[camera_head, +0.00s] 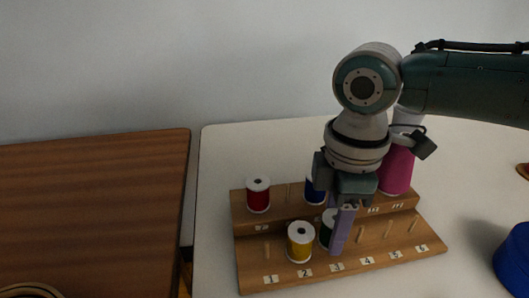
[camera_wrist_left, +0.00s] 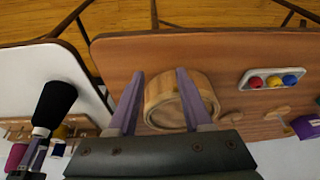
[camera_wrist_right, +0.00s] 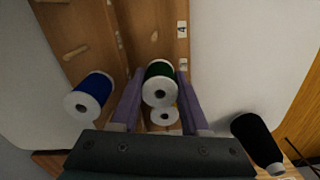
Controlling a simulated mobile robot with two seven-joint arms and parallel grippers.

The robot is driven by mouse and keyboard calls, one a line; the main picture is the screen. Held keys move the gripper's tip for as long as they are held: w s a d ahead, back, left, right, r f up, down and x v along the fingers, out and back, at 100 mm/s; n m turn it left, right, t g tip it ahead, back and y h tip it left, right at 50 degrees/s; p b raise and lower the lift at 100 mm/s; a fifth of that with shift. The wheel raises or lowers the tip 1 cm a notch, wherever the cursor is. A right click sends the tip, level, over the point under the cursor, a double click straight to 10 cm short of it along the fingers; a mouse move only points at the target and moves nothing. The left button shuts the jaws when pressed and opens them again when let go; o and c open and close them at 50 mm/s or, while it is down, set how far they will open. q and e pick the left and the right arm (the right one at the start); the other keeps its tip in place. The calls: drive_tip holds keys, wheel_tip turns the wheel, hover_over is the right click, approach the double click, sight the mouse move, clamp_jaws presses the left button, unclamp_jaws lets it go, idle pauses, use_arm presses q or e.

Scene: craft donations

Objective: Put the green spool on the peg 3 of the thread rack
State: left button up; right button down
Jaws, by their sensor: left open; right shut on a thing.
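The thread rack (camera_head: 300,277) is a two-step wooden board with numbered pegs on the white table. My right gripper (camera_head: 338,240) points down over the front row and is shut on the green spool (camera_head: 325,232). The spool is upright behind label 3, partly hidden by a finger. The right wrist view shows the green spool (camera_wrist_right: 159,84) between both fingers. I cannot tell whether peg 3 is inside it. A yellow spool (camera_head: 300,243) sits on peg 2, close beside it. My left gripper (camera_wrist_left: 160,76) is open over a round wooden container (camera_wrist_left: 165,103) on the brown table.
A red spool (camera_head: 258,195), a blue spool (camera_head: 315,192) and a magenta cone (camera_head: 397,172) are at the back row. Front pegs 4 and 5 are bare. A black cone (camera_wrist_right: 256,140) is near the rack. A blue round object (camera_head: 515,262) stands at right.

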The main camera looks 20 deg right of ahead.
use_arm(q)
drive_tip(key=shift+f, duration=0.15)
use_arm(e)
drive_tip(key=shift+f, duration=0.3)
use_arm(q)
drive_tip(key=shift+d, duration=0.15)
use_arm(e)
drive_tip(key=shift+c, duration=1.6)
unclamp_jaws()
